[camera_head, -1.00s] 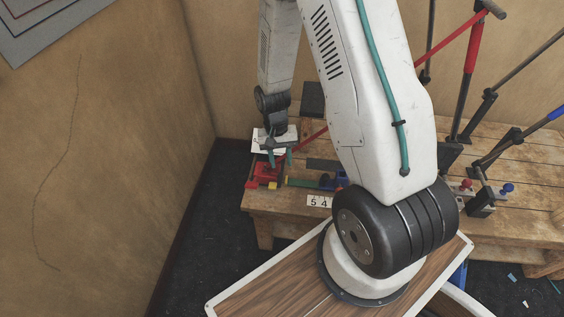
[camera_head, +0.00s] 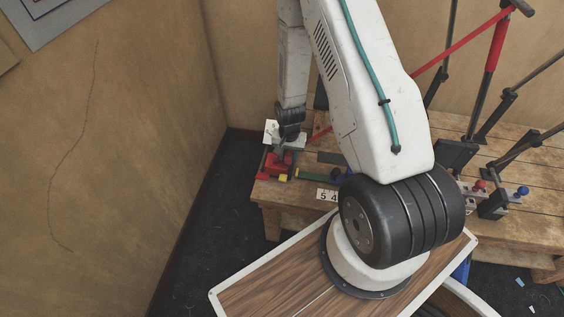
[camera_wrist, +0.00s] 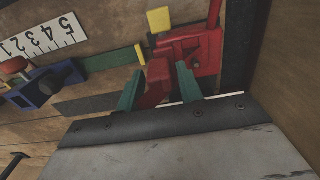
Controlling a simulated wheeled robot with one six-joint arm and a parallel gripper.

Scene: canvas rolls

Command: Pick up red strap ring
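A red block-like fixture (camera_wrist: 200,48) sits at the bench edge; in the head view it shows (camera_head: 276,164) below my wrist. A smaller red piece (camera_wrist: 157,80) lies between the fingers in the wrist view; I cannot tell whether it is the strap ring or part of the fixture. My gripper (camera_wrist: 158,88) points at it with two green fingers spread apart, one on each side. The fingers look open, with no clear grip on the red piece. In the head view the fingertips are largely hidden by the wrist and the red fixture.
The wooden bench (camera_head: 420,165) holds a white number strip (camera_wrist: 42,37), a yellow block (camera_wrist: 159,20), a green bar (camera_wrist: 108,60) and a blue clamp (camera_wrist: 40,86). Upright levers with a red strap (camera_head: 462,42) stand at right. A wall (camera_head: 130,130) is close at left.

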